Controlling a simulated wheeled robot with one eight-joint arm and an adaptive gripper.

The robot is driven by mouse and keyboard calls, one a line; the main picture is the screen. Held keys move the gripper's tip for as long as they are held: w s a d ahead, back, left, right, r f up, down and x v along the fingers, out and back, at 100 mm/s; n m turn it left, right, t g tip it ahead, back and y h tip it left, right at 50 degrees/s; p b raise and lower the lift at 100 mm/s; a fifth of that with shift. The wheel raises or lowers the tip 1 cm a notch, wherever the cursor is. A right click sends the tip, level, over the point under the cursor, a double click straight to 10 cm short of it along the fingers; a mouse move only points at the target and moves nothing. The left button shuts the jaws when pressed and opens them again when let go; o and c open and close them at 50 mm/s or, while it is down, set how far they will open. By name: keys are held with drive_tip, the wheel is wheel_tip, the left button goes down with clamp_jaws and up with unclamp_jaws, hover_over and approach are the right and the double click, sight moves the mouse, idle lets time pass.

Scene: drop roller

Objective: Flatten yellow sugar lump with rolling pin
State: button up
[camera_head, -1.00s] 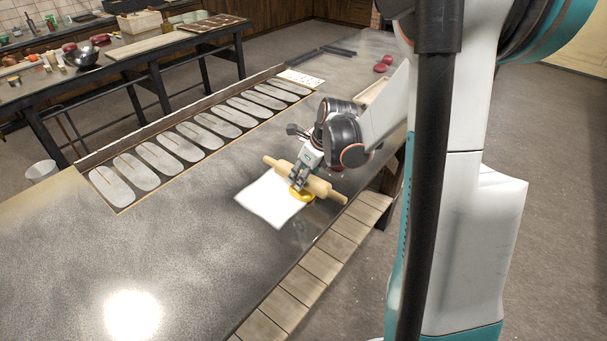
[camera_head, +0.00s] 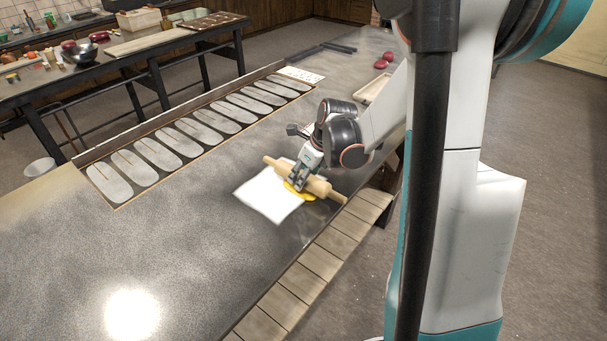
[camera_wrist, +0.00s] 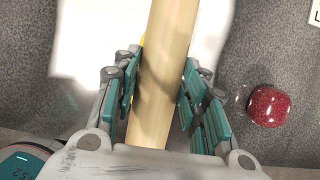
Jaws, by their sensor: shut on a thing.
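A wooden rolling pin (camera_head: 318,186) lies across the white sheet on the dark table. My gripper (camera_head: 297,181) is shut on its barrel from above. In the wrist view the pin (camera_wrist: 166,70) runs between both teal-padded fingers (camera_wrist: 158,100). The yellow sugar lump (camera_head: 305,196) looks flat and spread out under and beside the pin, on the white sheet (camera_head: 266,194). Most of it is hidden by the pin and fingers; only a thin yellow edge shows left of the pin in the wrist view.
A tray with several pale oval shapes (camera_head: 203,136) lies along the table's far side. A red lump (camera_wrist: 268,106) sits right of my gripper in the wrist view. Red lumps (camera_head: 381,64) lie at the table's far end. Wooden slats (camera_head: 318,262) edge the near side. The table's front left is clear.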

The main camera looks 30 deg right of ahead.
drive_tip(key=shift+f, duration=0.2)
drive_tip(key=shift+f+b, duration=0.4)
drive_tip(key=shift+b, duration=0.1)
drive_tip(key=shift+r+p, duration=2.55)
drive_tip(key=shift+r, duration=1.15)
drive_tip(key=shift+f, duration=0.1)
